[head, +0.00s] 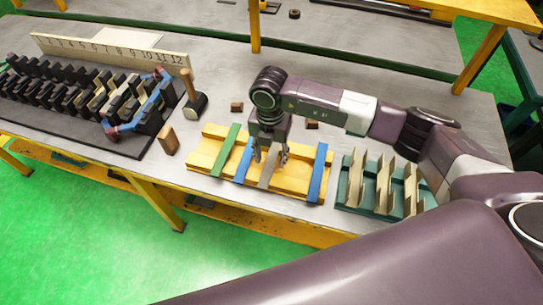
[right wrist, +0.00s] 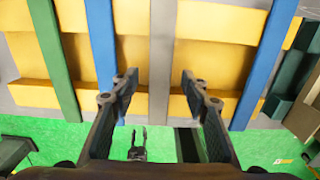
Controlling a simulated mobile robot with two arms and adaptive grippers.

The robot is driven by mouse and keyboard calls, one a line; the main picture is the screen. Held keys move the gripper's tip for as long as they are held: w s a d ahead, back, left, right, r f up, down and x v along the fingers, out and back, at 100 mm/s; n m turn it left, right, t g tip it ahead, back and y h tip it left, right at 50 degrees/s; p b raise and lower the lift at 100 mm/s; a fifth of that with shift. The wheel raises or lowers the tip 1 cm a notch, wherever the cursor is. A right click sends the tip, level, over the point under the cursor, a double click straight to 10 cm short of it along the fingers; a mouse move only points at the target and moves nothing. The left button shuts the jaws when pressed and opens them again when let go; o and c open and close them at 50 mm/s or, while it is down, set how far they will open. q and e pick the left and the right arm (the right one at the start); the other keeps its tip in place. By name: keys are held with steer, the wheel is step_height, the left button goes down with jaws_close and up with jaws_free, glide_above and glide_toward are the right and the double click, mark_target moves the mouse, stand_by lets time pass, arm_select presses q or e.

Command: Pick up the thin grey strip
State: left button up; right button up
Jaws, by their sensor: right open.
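The thin grey strip (head: 266,174) lies across the yellow slotted rack (head: 204,157), between two blue strips. In the right wrist view the grey strip (right wrist: 161,50) runs down the middle of the picture. My right gripper (head: 271,156) is over the rack at the grey strip. Its fingers are open (right wrist: 153,82), one on each side of the strip, with nothing held. I cannot tell whether the fingertips touch the rack.
A blue strip (head: 243,163) and a green strip (head: 224,150) lie left of the grey one; another blue strip (head: 318,174) lies right. A green rack (head: 352,183) with beige pieces stands further right. A mallet (head: 193,102) and wooden block (head: 169,140) stand left.

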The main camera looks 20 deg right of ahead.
steer(key=c, duration=0.7)
steer(key=shift+c, duration=2)
arm_select(q)
steer(key=s, duration=0.3)
steer(key=shift+s+a+f+g, duration=0.1)
steer(key=shift+f+g, duration=0.05)
steer(key=shift+g, duration=0.15)
